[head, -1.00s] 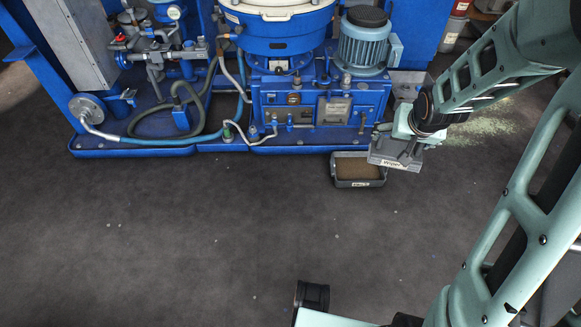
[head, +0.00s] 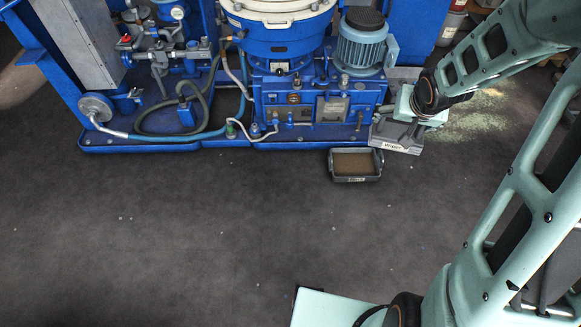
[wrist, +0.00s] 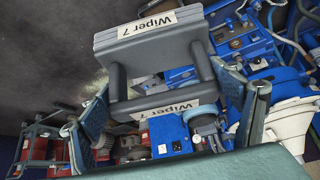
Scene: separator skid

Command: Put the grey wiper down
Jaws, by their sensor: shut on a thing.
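The grey wiper (head: 393,145) is a flat block with a bar handle and a "Wiper" label. In the wrist view the wiper (wrist: 150,38) reads "Wiper 7" and fills the upper middle, with its handle pointing toward me. My gripper (head: 411,121) is above it in the head view, at the right front corner of the blue skid. In the wrist view my gripper (wrist: 168,112) has one finger at each side of the handle bar and is shut on it. The head view does not clearly show whether the wiper's underside touches anything.
A dark tray (head: 355,179) with brown contents stands on the floor, just left of and nearer than the wiper. The blue separator skid (head: 200,143) lies behind. Pale yellowish powder (head: 480,122) is scattered on the floor to the right. The grey floor (head: 190,230) in front is clear.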

